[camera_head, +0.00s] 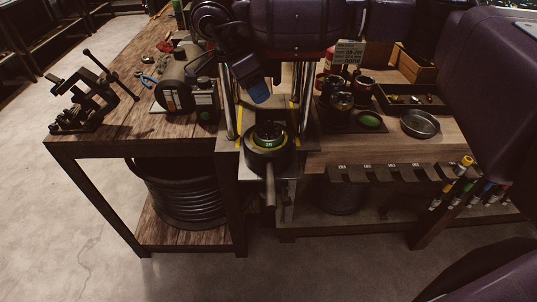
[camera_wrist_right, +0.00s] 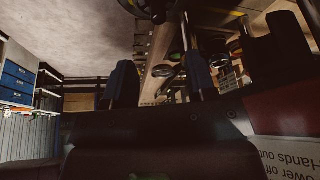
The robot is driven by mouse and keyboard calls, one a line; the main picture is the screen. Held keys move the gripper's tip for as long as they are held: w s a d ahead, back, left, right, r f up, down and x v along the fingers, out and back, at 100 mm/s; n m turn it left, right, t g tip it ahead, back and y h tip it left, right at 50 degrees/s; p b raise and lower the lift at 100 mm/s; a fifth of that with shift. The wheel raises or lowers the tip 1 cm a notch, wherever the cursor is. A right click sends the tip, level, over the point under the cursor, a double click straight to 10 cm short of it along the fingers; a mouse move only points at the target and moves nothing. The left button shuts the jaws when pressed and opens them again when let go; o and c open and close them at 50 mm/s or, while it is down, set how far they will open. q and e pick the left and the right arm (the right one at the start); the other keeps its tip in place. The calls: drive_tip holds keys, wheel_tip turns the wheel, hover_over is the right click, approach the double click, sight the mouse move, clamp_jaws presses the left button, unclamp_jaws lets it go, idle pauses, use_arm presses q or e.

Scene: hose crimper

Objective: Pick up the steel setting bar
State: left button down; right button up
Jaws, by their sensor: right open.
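A grey steel bar (camera_head: 270,186) points toward me from the front of the crimper's round die head (camera_head: 265,160). I cannot tell whether it is loose or fixed, or whether it is the setting bar. The die head holds a green-ringed insert. My left gripper is not in view.
A black lever tool (camera_head: 92,92) and a motor grinder (camera_head: 174,92) stand on the left bench. Several dark pots, a round metal dish (camera_head: 420,124) and a parts tray (camera_head: 410,98) are on the right bench. Coloured-handled tools hang at its front edge. Coiled hose (camera_head: 183,195) lies below.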

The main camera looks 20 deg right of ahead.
sight(267, 118)
drive_tip(key=x, duration=0.5)
drive_tip(key=shift+d+f+p, duration=0.15)
drive_tip(key=shift+f+p, duration=0.2)
drive_tip(key=shift+p, duration=0.05)
drive_tip(key=shift+a+p+x, duration=0.2)
drive_tip(key=shift+p+x, duration=0.2)
drive_tip(key=shift+x, duration=0.9)
drive_tip(key=shift+a+p+x, duration=0.15)
drive_tip(key=shift+p+x, duration=0.2)
drive_tip(key=shift+x, duration=0.95)
drive_tip(key=shift+f, duration=0.15)
drive_tip(key=shift+c, duration=0.4)
clamp_jaws()
